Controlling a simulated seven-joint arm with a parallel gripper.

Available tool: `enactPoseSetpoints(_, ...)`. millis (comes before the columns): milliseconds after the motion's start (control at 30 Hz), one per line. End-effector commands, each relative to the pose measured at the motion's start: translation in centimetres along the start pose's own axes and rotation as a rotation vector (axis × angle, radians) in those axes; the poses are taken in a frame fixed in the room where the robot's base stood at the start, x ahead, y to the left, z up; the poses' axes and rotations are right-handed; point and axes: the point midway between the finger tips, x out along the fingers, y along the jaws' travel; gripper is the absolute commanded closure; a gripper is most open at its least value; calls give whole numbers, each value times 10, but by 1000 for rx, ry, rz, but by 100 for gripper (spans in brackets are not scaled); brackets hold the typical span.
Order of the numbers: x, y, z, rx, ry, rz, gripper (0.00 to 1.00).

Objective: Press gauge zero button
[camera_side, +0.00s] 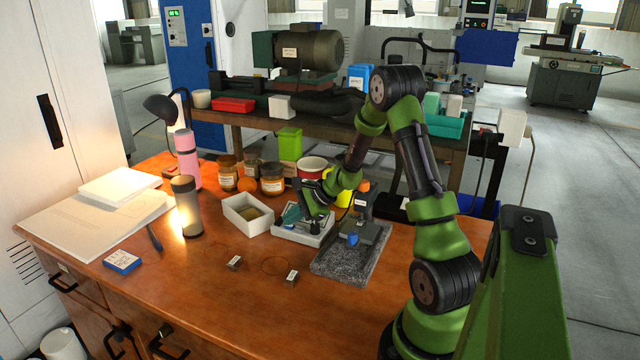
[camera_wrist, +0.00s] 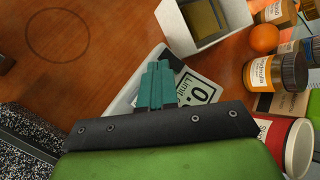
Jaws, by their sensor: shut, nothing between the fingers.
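A dark gauge stand (camera_side: 361,212) with an orange top and a small white label stands on a speckled granite plate (camera_side: 335,268). A small blue part (camera_side: 352,240) shows low on its front. I cannot make out which part is the zero button. My gripper (camera_side: 291,216) is shut and empty, left of the gauge stand, over a white tray (camera_side: 289,236). In the wrist view its teal fingers (camera_wrist: 158,72) lie together above the tray, beside a card (camera_wrist: 197,92) marked "0." and "Limit". The granite plate's edge shows there at lower left; the gauge does not show.
A white box (camera_side: 240,222) stands left of the tray. Labelled jars (camera_side: 272,180), a red-and-white tub (camera_side: 312,165) and an orange ball (camera_wrist: 264,38) are close behind. A grey cylinder (camera_side: 187,207) stands further left. The front of the wooden table is mostly clear.

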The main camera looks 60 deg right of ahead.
Motion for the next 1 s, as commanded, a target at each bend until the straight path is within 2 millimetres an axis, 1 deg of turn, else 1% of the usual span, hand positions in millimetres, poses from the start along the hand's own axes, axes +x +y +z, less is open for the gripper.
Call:
enactPoseSetpoints(267,0,0,0,0,1,1,100)
enactPoseSetpoints(633,-11,-7,8,-2,1,0,100)
enactPoseSetpoints(1000,-13,-9,9,-1,0,0,100)
